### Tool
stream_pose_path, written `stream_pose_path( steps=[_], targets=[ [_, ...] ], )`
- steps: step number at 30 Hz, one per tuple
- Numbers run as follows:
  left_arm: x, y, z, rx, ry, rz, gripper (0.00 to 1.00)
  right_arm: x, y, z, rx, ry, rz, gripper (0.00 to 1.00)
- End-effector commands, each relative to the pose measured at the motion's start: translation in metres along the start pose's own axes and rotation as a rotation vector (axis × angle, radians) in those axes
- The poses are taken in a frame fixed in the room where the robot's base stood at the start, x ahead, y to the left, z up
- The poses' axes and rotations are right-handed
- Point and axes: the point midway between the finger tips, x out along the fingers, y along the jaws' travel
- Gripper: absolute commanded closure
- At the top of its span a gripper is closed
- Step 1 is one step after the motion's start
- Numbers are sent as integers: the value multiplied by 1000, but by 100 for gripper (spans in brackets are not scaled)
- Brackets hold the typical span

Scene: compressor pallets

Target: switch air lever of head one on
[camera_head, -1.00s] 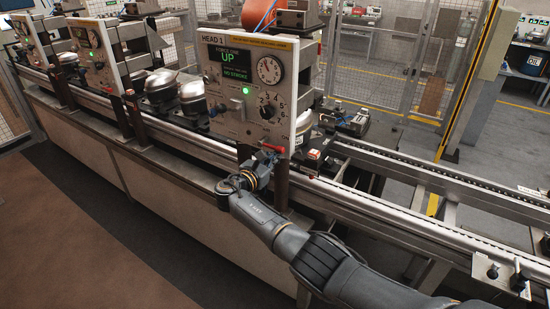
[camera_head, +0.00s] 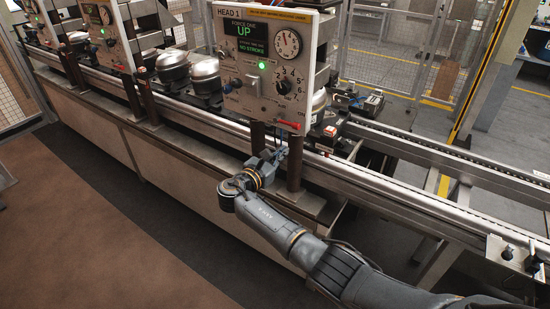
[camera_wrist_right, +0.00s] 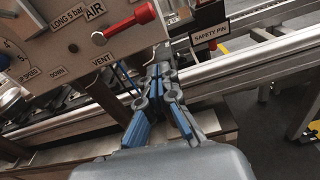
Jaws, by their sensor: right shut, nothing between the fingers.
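The red air lever (camera_head: 289,124) is at the lower right of the Head 1 panel (camera_head: 235,85). In the right wrist view the lever (camera_wrist_right: 130,23) has a red handle slanting up to the right from a pivot at its left. The label AIR is above it and VENT below it. My right gripper (camera_head: 281,150) is below the lever and apart from it. In the wrist view the gripper (camera_wrist_right: 160,72) has its blue-padded fingers together with nothing between them, pointing up under the panel's lower edge. My left gripper is not in view.
Dark posts (camera_head: 295,165) stand under the panel, beside my right gripper. A conveyor rail (camera_head: 400,170) runs behind it. Silver compressors (camera_head: 205,75) sit on pallets to the left. A safety pin label (camera_wrist_right: 210,34) is right of the lever. The brown floor (camera_head: 90,230) is clear.

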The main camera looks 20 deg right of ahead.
Motion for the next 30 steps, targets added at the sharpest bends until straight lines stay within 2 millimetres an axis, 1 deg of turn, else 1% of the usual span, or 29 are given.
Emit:
stream_pose_path(
  steps=[1,3,6,15,21,23,25,26,29,30],
  targets=[
    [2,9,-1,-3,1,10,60,-8,1,-2,2,2,4,100],
    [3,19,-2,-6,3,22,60,-16,1,-1,1,1,2,100],
    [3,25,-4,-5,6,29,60,-22,1,-1,0,1,2,100],
    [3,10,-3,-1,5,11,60,-25,1,0,0,0,1,100],
    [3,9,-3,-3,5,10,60,-24,1,0,0,1,1,100],
    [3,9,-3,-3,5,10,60,-24,-1,-5,1,10,3,100],
    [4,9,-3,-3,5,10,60,-23,-5,-21,8,40,7,100],
    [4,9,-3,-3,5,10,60,-22,-8,-33,16,62,10,100],
    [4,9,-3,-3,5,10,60,-22,-24,-87,56,172,20,100],
    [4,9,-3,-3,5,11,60,-24,-34,-115,81,229,21,100]
  ],
)
